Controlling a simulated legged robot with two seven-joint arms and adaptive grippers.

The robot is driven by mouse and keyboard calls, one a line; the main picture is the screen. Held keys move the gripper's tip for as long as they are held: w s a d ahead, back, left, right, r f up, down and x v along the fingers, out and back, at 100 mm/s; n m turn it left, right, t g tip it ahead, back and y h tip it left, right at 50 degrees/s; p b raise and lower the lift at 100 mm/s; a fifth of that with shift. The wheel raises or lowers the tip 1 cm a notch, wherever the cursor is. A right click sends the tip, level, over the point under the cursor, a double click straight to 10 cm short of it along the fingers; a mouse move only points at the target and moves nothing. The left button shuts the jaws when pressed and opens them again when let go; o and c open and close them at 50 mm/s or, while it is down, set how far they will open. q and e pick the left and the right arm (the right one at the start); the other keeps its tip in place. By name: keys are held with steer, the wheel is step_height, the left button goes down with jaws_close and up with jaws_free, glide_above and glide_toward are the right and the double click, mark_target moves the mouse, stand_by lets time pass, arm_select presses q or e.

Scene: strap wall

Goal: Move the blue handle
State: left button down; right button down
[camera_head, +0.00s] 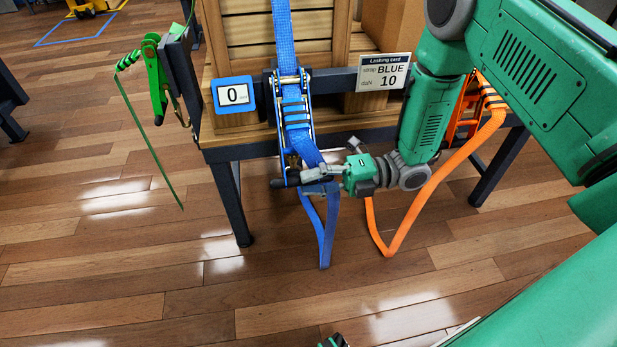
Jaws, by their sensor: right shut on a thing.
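The blue ratchet (294,108) hangs at the front edge of the wooden bench, on the blue strap (284,35). Its handle (281,160) points down, with a dark grip at its lower end. My right gripper (296,180) comes in from the right and is shut on the lower end of the blue handle. The fingers partly cover the grip. The blue strap's loose end (325,240) hangs in a loop below the gripper.
A card (382,71) reads BLUE 10, and a display (233,94) reads 0. A green ratchet (152,75) hangs at left. An orange ratchet (461,124) is partly behind my right arm, its orange strap (396,236) looping below. The floor in front is clear.

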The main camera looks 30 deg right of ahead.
steer(key=shift+w+r, duration=0.35)
steer(key=shift+w, duration=0.15)
steer(key=c, duration=1.4)
jaws_free()
steer(key=shift+d, duration=0.1)
steer(key=shift+s+f, duration=0.1)
steer(key=shift+f, duration=0.05)
steer(key=shift+s+d+f, duration=0.1)
steer(key=shift+d, duration=0.05)
steer(key=v, duration=1.1)
steer(key=shift+d, duration=0.35)
